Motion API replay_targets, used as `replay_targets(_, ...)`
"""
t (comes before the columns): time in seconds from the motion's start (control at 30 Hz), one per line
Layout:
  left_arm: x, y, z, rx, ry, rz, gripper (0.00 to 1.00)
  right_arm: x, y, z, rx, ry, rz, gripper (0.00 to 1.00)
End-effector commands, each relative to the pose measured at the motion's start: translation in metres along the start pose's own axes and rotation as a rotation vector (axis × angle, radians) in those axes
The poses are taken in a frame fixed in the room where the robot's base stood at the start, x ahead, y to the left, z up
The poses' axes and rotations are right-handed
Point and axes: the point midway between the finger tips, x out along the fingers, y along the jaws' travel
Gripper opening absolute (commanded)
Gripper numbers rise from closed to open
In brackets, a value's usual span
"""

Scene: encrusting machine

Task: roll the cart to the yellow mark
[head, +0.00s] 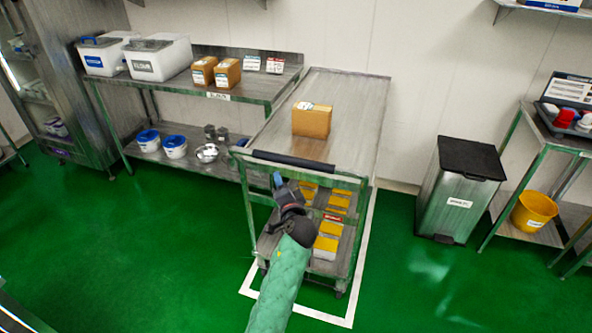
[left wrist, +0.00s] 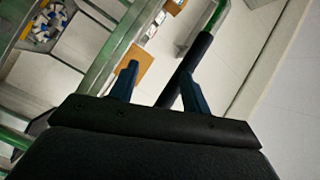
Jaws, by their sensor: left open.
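The steel cart (head: 345,95) stands against the wall inside a white floor outline (head: 360,270), with its dark push handle (head: 292,161) facing me. A cardboard box (head: 311,121) sits on its top, and several yellow-topped packs (head: 326,246) lie on its lower shelf. My left gripper (head: 279,183) is open, just below the handle in the head view. In the left wrist view the handle (left wrist: 193,62) runs slantwise between the open fingers (left wrist: 160,80); I cannot tell if they touch it. My right gripper is not in view. No yellow floor mark shows.
A steel table (head: 245,88) with white bins (head: 160,58) and small boxes adjoins the cart's left side. A grey bin (head: 457,192) and another table (head: 545,130) stand to the right. The green floor (head: 165,240) is clear in front and to the left.

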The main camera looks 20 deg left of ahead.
Motion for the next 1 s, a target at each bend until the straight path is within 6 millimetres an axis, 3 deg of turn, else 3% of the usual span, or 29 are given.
replay_targets(0.2, -0.003, -0.017, -0.037, 0.273, 0.182, -0.165, 0.48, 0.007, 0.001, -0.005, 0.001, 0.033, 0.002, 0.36)
replay_targets(0.47, -0.002, -0.020, -0.048, 0.342, 0.227, -0.188, 0.48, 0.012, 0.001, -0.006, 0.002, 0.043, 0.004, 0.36)
replay_targets(1.0, 0.053, -0.028, -0.062, 0.339, 0.224, -0.186, 0.48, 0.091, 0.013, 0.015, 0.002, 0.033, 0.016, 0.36)
